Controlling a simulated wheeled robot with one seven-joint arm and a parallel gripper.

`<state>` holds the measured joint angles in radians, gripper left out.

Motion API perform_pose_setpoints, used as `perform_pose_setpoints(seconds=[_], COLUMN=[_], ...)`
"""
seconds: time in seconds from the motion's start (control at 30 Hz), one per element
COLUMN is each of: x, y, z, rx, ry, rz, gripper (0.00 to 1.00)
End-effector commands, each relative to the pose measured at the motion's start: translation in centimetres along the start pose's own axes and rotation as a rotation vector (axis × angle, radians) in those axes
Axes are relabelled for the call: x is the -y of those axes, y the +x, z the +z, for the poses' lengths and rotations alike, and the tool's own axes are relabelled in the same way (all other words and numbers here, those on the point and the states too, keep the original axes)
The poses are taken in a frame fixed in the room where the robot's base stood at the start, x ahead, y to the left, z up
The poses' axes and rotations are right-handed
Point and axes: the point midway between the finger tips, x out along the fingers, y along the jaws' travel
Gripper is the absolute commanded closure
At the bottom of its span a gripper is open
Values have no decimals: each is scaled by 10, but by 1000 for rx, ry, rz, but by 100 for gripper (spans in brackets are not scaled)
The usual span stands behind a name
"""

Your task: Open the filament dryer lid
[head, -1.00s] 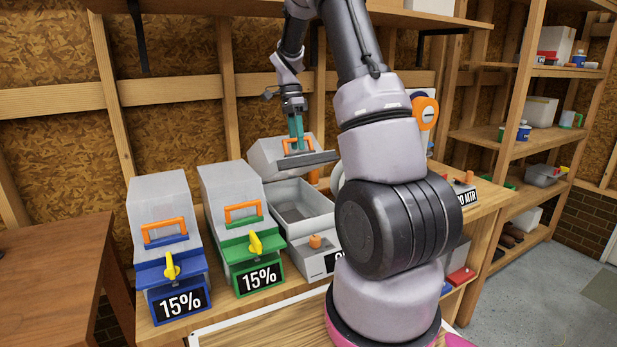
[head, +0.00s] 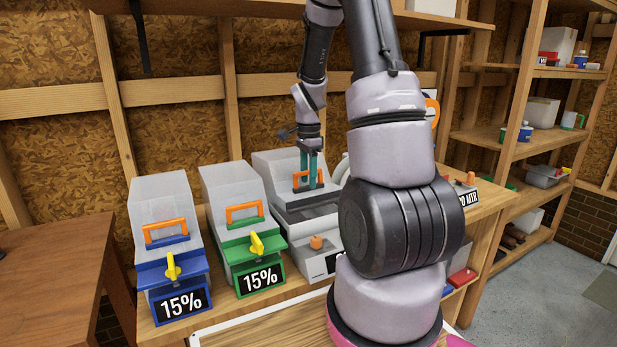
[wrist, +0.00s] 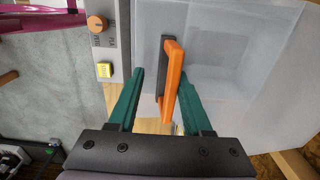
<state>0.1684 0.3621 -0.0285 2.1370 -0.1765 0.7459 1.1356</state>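The grey filament dryer (head: 322,262) is the third in the row, its front partly hidden by my arm. The lid has an orange handle (head: 297,181), which also shows in the wrist view (wrist: 173,80). My gripper (head: 309,184) is at the handle. In the wrist view its green fingers (wrist: 160,74) stand apart on either side of the handle, with a clear gap on the left and the right finger close to it.
A blue dryer (head: 165,215) and a green dryer (head: 232,195), both reading 15% with yellow latches, stand to the left with lids down. A brown table (head: 50,260) is at far left. Wooden shelves (head: 500,140) stand at right. An orange knob (wrist: 97,24) is on the grey dryer's front.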

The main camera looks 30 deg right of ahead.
Motion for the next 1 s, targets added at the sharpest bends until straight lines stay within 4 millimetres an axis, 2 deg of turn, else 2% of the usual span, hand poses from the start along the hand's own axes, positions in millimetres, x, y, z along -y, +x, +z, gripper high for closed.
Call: perform_pose_setpoints(seconds=[0.27,1.0], x=[0,7], y=[-2,-52], z=[0,0], rx=[0,-1], ry=[1,0], rz=[0,0], gripper=[54,54])
